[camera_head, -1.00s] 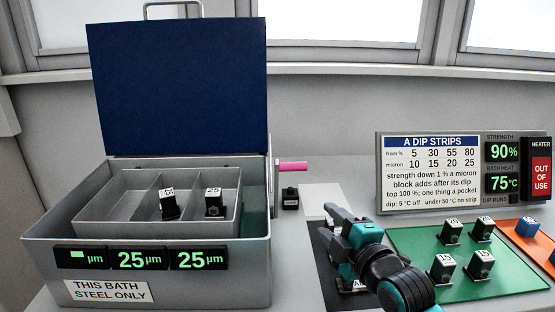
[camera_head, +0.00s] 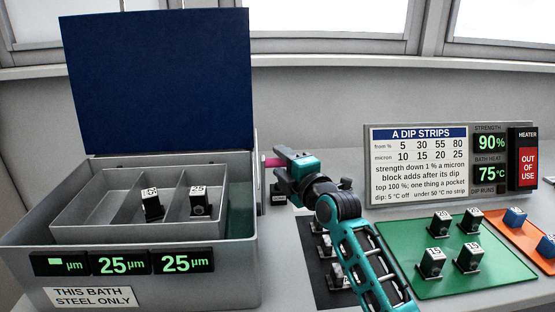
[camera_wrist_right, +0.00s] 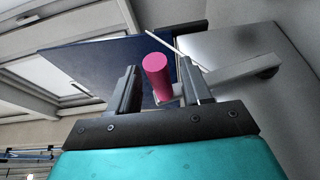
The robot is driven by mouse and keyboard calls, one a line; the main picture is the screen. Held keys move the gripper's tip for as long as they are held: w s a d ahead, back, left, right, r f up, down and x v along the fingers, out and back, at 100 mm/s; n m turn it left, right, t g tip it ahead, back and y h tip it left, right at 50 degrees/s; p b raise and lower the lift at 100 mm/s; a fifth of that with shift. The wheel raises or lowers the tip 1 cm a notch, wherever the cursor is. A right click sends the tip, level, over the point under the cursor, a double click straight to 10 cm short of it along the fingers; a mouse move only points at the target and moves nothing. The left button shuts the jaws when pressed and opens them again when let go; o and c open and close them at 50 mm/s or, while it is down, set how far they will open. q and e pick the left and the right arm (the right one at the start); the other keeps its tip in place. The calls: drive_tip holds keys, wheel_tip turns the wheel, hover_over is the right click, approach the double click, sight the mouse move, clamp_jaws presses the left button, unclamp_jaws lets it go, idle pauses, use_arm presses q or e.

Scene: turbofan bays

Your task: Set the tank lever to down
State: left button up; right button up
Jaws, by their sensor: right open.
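The tank (camera_head: 120,240) is a grey open box at left with its blue lid (camera_head: 160,80) raised. Its lever has a pink handle (camera_wrist_right: 156,76) that sticks out from the tank's right side. In the head view the handle (camera_head: 272,162) is mostly hidden by my right gripper (camera_head: 280,162). In the right wrist view the open right gripper (camera_wrist_right: 165,88) has the pink handle between its two fingers, with gaps on both sides. My left gripper is not in view.
An inner tray (camera_head: 100,222) in the tank holds two dark blocks. A green mat (camera_head: 455,285) with several blocks lies at right, beside an orange mat (camera_head: 520,236). A black mat (camera_head: 315,275) with blocks lies below my right arm. A sign panel (camera_head: 417,178) stands behind.

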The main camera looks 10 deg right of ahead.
drive_tip(key=shift+x, duration=1.3)
drive_tip(key=shift+c, duration=0.3)
clamp_jaws()
